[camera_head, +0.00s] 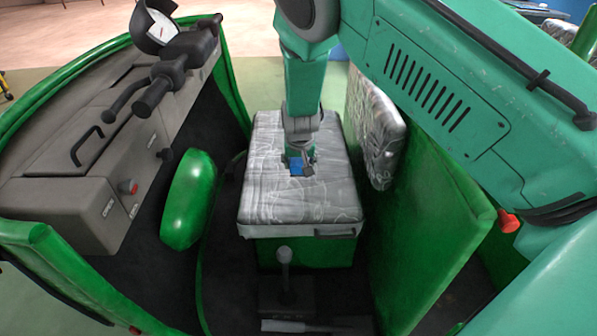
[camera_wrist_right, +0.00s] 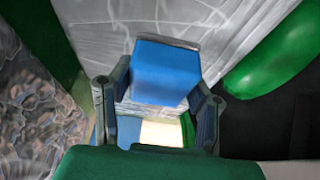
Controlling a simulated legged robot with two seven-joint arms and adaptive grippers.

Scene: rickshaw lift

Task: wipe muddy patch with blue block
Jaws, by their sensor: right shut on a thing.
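My right gripper (camera_head: 300,158) reaches down from above over the grey seat cushion (camera_head: 262,200). It is shut on a blue block (camera_head: 296,167), which is at the cushion's surface; I cannot tell whether they touch. In the right wrist view the blue block (camera_wrist_right: 165,72) sits between the two fingers of the gripper (camera_wrist_right: 165,90), with the pale cushion (camera_wrist_right: 115,25) behind it. I cannot make out a distinct muddy patch; the cushion has pale, streaky marks, and part of it is hidden by the gripper and arm. My left gripper is not in view.
A patterned backrest (camera_head: 378,130) and a green panel (camera_head: 430,240) stand right of the cushion. A green rounded fender (camera_head: 188,200) and grey dashboard (camera_head: 75,205) with handlebar (camera_head: 155,90) are left. A lever (camera_head: 285,270) stands in front of the seat.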

